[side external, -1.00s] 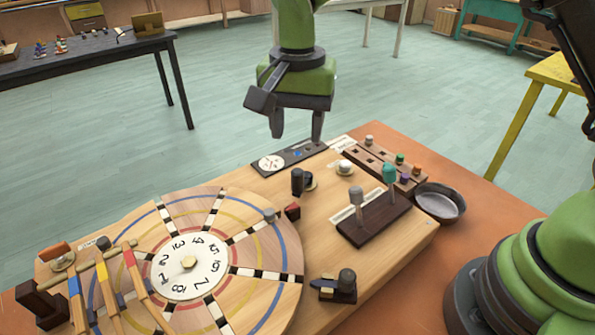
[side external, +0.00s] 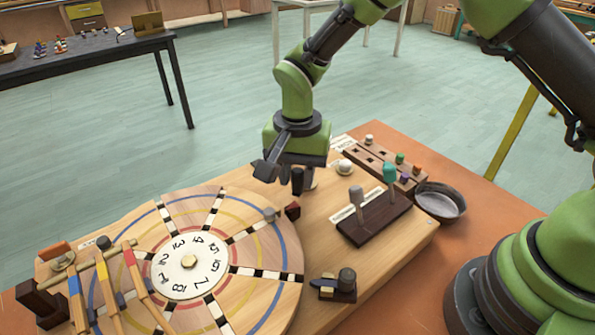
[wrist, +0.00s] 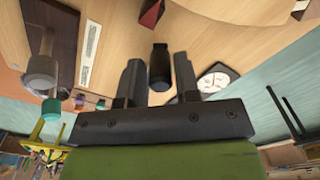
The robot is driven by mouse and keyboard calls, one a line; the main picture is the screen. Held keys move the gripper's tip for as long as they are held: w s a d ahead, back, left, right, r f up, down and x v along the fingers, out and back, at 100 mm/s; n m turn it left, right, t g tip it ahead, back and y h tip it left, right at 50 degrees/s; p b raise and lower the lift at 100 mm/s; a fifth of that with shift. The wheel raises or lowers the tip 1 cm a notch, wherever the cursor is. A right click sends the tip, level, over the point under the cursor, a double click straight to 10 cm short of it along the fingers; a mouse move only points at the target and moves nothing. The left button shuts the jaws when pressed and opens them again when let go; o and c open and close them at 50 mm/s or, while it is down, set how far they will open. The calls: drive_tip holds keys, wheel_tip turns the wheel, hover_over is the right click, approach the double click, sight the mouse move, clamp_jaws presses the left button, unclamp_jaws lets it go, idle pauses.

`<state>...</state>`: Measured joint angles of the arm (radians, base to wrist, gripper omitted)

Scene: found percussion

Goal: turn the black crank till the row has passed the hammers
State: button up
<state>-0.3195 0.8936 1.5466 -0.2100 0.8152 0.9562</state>
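The black crank's upright knob (side external: 297,181) stands right of the numbered wooden wheel (side external: 262,300). My gripper (side external: 290,176) is low over it, fingers pointing down. In the wrist view, the knob (wrist: 159,68) appears between the two fingers of my open gripper (wrist: 157,73), with gaps beside it. The crank's base is mostly hidden. The wheel carries rows of black and white slots. A grey peg (side external: 270,214) sits near its rim beside a dark red pointer (side external: 292,211). Blue, yellow and red hammers (side external: 108,284) lie over the wheel's left part.
A dark block (side external: 372,226) holds a grey and a teal upright mallet, right of the crank. A small black-knobbed lever (side external: 345,283) is at the front. Bare board lies between.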

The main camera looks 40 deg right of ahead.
clamp_jaws()
drive_tip(key=n, duration=0.1)
drive_tip(key=s+d+n, duration=0.1)
drive_tip(key=n, duration=0.4)
drive_tip(key=shift+s+d, duration=0.35)
drive_tip(key=shift+d, duration=0.05)
drive_tip(key=n, duration=0.2)
drive_tip(key=d+n, duration=0.1)
drive_tip(key=shift+s+d, duration=0.1)
drive_tip(key=shift+s, duration=0.15)
drive_tip(key=shift+d+n, duration=0.25)
drive_tip(key=shift+n, duration=0.45)
drive_tip(key=shift+d+n, duration=0.25)
drive_tip(key=shift+n, duration=0.45)
